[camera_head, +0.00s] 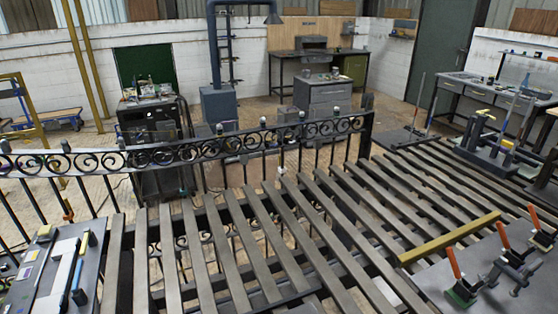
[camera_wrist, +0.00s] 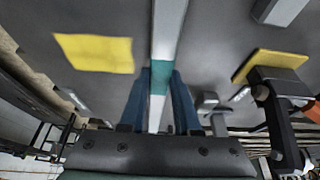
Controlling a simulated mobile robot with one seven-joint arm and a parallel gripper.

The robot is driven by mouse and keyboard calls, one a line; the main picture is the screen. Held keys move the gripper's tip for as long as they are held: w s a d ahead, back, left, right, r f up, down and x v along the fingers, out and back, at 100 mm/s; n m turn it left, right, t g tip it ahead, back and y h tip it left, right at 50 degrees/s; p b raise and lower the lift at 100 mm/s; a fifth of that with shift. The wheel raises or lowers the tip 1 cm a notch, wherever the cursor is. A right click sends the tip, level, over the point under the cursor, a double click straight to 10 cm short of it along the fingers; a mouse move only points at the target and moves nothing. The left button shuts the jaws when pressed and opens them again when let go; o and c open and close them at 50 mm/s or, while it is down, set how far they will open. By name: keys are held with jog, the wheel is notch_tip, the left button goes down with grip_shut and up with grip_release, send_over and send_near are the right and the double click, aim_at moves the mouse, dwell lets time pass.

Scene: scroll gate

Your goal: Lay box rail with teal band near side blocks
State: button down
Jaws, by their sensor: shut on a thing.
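In the wrist view, a pale grey box rail (camera_wrist: 167,30) with a teal band (camera_wrist: 158,80) runs from the top edge down between the blue fingers of my gripper (camera_wrist: 162,72). The fingers are shut on the rail at the teal band. A dark grey surface (camera_wrist: 205,55) lies beyond it. A flat yellow patch (camera_wrist: 95,52) is left of the rail, apart from it. My gripper and the banded rail do not show clearly in the head view. I cannot tell which pieces are the side blocks.
In the wrist view, a black clamp (camera_wrist: 275,110) beside a yellow piece (camera_wrist: 268,62) stands right of my gripper. In the head view, orange-handled clamps (camera_head: 505,240) and a yellow bar (camera_head: 450,238) are at right. Dark slats (camera_head: 235,245) and a scrolled gate (camera_head: 190,150) fill the middle.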

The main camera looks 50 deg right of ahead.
jog(key=shift+f, duration=0.25)
jog(key=c, duration=0.6)
grip_release()
jog(key=shift+o, duration=0.3)
jog(key=b+v, duration=0.1)
jog(key=v, duration=1.2)
jog(key=shift+b, duration=0.4)
jog(key=shift+w, duration=0.15)
